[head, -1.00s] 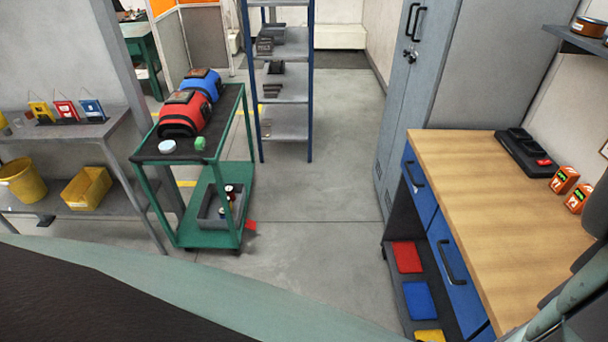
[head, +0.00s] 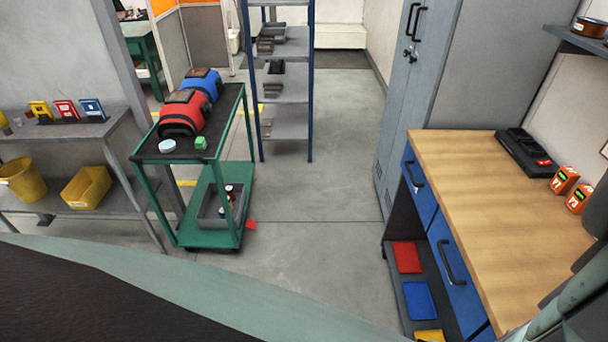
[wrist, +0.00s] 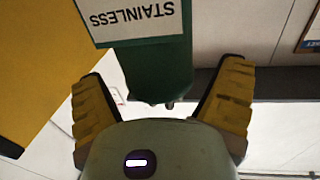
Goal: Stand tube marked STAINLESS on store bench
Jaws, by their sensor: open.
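The tube marked STAINLESS (wrist: 155,62) shows in the wrist view as a dark green body with a white label, its lettering upside down in the picture. My gripper (wrist: 162,78) is open, with one yellow-and-black finger on each side of the tube's end. Gaps show between the fingers and the tube. The rest of the tube is cut off by the frame, so I cannot tell what it rests on. I cannot pick out the tube or my gripper in the head view. A wood-topped bench (head: 480,210) stands at the right; I cannot tell whether it is the store bench.
A grey shelf bench (head: 95,130) stands at the left, a blue-posted rack (head: 310,90) behind and a grey locker (head: 455,70) by the wooden bench.

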